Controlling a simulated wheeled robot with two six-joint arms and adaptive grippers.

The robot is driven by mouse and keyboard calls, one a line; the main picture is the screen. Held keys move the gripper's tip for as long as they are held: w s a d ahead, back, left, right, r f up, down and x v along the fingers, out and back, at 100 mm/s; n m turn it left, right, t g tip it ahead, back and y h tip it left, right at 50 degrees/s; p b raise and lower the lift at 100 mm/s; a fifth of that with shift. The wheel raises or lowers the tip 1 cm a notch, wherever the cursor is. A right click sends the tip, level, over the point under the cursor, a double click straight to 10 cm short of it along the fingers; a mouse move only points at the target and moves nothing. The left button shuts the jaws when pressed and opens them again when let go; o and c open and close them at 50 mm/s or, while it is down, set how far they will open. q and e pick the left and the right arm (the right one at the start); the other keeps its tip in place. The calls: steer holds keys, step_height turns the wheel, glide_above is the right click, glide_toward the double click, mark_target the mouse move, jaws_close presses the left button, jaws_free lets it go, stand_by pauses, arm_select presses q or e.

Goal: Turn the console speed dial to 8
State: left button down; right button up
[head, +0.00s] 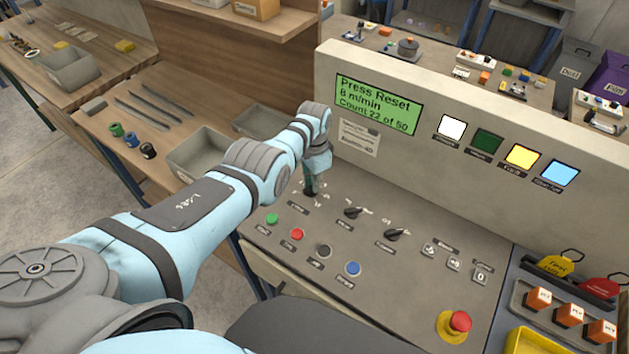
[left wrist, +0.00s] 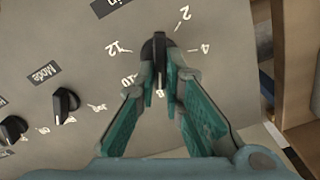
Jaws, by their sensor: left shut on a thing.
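The speed dial (left wrist: 158,47) is a black knob on the console's sloped panel, ringed by numbers including 2, 4, 10 and 12. An 8 shows between my fingers in the left wrist view. My left gripper (left wrist: 160,84) is shut on the dial, one finger on each side. In the head view my left gripper (head: 311,180) reaches down onto the dial from above and hides most of it. The ridge of the knob lies in line with the 8. The green display (head: 377,104) reads "Press Reset", "8 m/min", "Count 22 of 50". My right gripper is not in view.
Two more black knobs (head: 353,212) (head: 396,234) sit right of the dial. Green, red, black and blue buttons (head: 352,268) line the panel's front. A red emergency button (head: 460,321) is at the lower right. Coloured lamps (head: 487,141) stand on the upright panel.

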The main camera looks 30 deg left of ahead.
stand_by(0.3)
arm_select(q)
steer(key=c, duration=1.7)
jaws_free()
steer(key=shift+r, duration=0.5)
step_height(320, 180, up, 11)
